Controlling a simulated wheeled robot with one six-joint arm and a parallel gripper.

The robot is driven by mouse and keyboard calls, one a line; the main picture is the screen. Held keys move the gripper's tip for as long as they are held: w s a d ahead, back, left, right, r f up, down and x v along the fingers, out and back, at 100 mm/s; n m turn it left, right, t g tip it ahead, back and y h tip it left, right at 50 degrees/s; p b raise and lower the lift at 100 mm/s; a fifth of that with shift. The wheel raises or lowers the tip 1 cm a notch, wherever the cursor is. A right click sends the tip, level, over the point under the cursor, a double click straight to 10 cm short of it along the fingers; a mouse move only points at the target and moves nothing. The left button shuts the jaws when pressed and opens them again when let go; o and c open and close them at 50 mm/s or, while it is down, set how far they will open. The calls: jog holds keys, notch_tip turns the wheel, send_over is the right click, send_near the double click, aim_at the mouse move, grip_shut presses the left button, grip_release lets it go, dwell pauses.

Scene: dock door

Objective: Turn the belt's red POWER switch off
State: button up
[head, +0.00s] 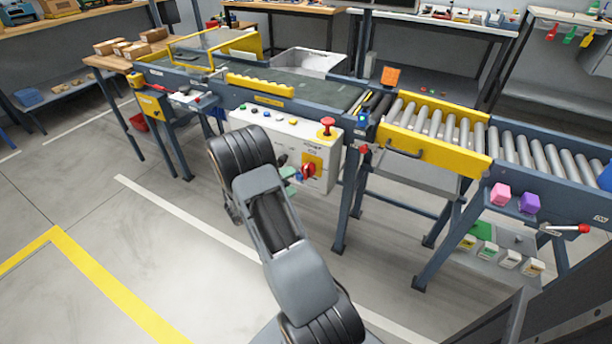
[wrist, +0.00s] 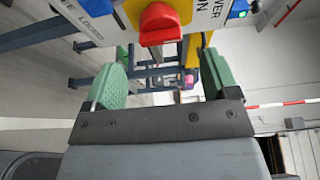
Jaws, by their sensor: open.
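The red POWER switch (head: 308,171) sits on a yellow plate low on the right part of the white control panel (head: 262,138) on the belt's front. In the wrist view the switch's red knob (wrist: 160,24) is large at the top centre, in front of its yellow plate (wrist: 196,38), with part of the lettering "POWER" and "ON" beside it. My gripper (wrist: 163,62) is open and empty. Its two green fingers stand left and right of the knob's line, apart from it. In the head view my gripper (head: 290,178) is close to the switch, partly hidden by my arm.
A red mushroom button (head: 327,127) on a yellow base stands above the switch, with several small buttons to its left. A yellow gate with a handle (head: 404,149) and roller conveyor (head: 432,120) lie to the right. The floor before the belt is clear.

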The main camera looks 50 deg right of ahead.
aim_at(304, 174)
jog(key=d, duration=0.4)
jog(key=s+d+b, duration=0.1)
jog(key=d, duration=0.1)
jog(key=shift+d, duration=0.4)
jog(key=shift+c, duration=0.2)
jog(key=c, duration=0.9)
